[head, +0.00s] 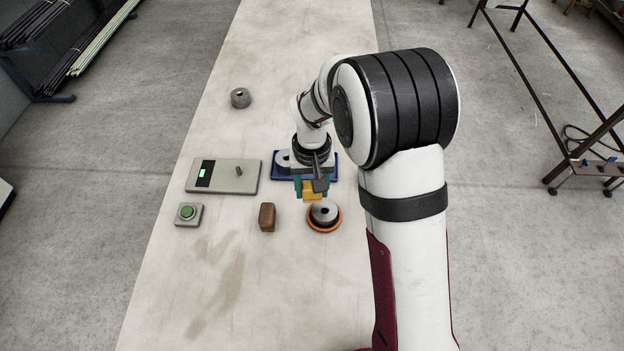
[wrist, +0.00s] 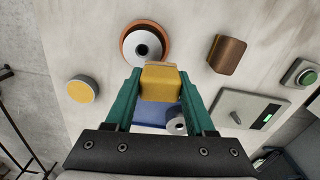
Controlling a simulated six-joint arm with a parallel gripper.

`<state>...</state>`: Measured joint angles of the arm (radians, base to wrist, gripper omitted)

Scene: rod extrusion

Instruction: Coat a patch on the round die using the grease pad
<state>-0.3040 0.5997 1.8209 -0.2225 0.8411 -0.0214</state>
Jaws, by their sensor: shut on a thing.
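My gripper (head: 312,186) is shut on a yellow block (wrist: 160,84), which I take to be the grease pad; its teal fingers hold it from both sides. The pad also shows in the head view (head: 312,195). The round die (head: 325,212) is a grey metal ring with a dark centre hole, sitting in an orange-brown dish (head: 337,223). It shows in the wrist view (wrist: 134,46) too. The pad is right beside the die's near edge in the wrist view, partly overlapping the dish in the picture. I cannot tell whether they touch. No coating is clearly visible on the die.
A blue tray (head: 333,176) with a grey ring (wrist: 176,122) lies under my wrist. A brown block (head: 267,217), a grey panel (head: 238,178) with a knob, and a green button box (head: 188,214) lie left. A round yellow disc (wrist: 82,91) and another ring (head: 240,98) stand apart.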

